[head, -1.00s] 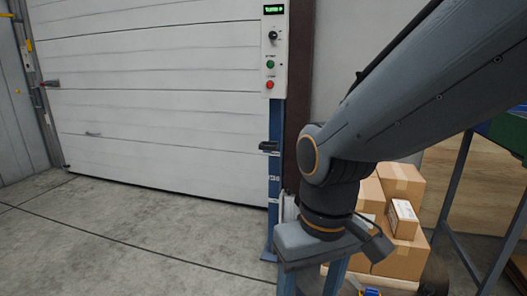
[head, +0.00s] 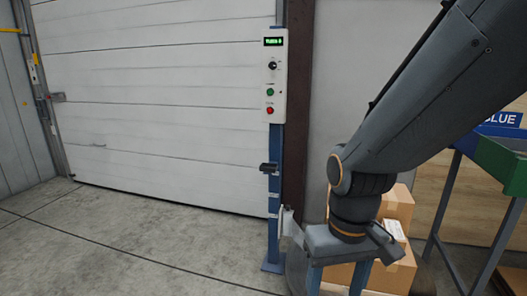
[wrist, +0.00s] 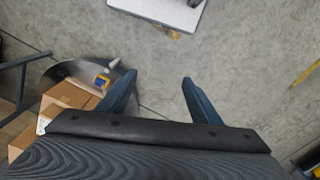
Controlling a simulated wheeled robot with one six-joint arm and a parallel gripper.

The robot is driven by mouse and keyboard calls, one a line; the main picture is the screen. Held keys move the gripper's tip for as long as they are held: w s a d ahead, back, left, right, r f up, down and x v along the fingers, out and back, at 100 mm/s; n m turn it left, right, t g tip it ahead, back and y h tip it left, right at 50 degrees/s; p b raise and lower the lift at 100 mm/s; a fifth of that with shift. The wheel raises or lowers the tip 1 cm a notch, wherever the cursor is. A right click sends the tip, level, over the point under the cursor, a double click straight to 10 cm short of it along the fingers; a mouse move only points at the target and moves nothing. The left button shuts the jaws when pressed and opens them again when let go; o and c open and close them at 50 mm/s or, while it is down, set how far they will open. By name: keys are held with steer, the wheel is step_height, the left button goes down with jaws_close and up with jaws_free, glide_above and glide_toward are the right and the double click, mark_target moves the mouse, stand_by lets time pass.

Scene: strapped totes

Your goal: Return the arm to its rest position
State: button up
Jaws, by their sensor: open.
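My gripper (wrist: 157,95) shows in the wrist view as two blue fingers spread well apart with bare concrete floor between them. It is open and holds nothing. In the head view my arm comes in from the upper right and bends down at the wrist. The gripper (head: 338,285) hangs below the wrist there, pointing down in front of the stacked boxes. Its fingertips are cut off by the bottom edge of the head view.
A control box (head: 273,75) with a green and a red button is on a blue post before a white shutter door (head: 160,100). Cardboard boxes (head: 398,270) stand behind my wrist. A green bin (head: 500,160) sits on a stand at the right. Floor at left is clear.

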steer(key=s+d+r+m+p, duration=0.1)
steer(key=d+r+p, duration=0.5)
steer(key=p, duration=0.3)
steer(key=shift+r+m, duration=0.35)
steer(key=shift+m, duration=0.05)
steer(key=shift+d, duration=0.2)
stand_by(1.5)
